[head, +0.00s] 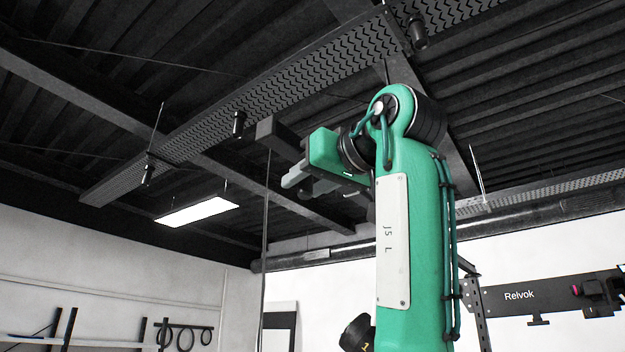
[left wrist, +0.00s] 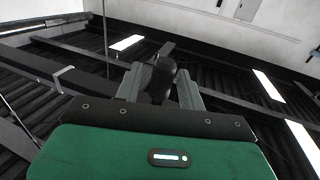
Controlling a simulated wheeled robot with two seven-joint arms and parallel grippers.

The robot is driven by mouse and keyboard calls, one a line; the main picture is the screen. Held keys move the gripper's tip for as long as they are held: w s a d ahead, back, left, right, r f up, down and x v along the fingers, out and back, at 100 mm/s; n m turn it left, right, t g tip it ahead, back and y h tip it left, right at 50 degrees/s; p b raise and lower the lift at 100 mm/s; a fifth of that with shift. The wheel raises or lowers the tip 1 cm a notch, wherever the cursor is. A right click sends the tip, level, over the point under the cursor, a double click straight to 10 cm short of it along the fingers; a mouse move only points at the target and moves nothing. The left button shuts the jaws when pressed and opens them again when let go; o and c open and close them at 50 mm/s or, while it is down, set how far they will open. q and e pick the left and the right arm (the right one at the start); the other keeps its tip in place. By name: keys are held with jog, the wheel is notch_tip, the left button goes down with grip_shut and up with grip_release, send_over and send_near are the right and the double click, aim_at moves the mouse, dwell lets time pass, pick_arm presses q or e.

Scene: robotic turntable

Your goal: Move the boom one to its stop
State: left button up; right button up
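My left gripper (head: 303,180) is raised high on my green arm in the head view and points left. Its two grey fingers look apart; they also show in the left wrist view (left wrist: 160,82). A dark rounded shape (left wrist: 164,72) appears between them there; I cannot tell whether it is near or far behind. A black boom-like arm marked "Relvok" (head: 518,295) is at the right, away from the gripper. A dark round part with a yellow mark like a "1" (head: 356,334) shows at the bottom, partly hidden by my arm. Which is boom one is unclear. My right gripper is out of view.
A dark square-ended bar (head: 278,139) is close to the left gripper, with a thin upright pole (head: 265,240) below it. A perforated post (head: 477,310) stands at the right. Ceiling beams, a lit lamp (head: 197,211) and spotlights (head: 238,124) are overhead.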

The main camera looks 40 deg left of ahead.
pick_arm(q)
jog(key=shift+w+d, duration=0.1)
jog(key=shift+d, duration=0.05)
jog(key=s+d+b, duration=0.2)
jog(key=d+b, duration=0.2)
jog(key=d, duration=1)
jog(key=shift+s+d, duration=0.2)
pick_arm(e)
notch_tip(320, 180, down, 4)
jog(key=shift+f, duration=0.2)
pick_arm(q)
jog(key=shift+d, duration=0.15)
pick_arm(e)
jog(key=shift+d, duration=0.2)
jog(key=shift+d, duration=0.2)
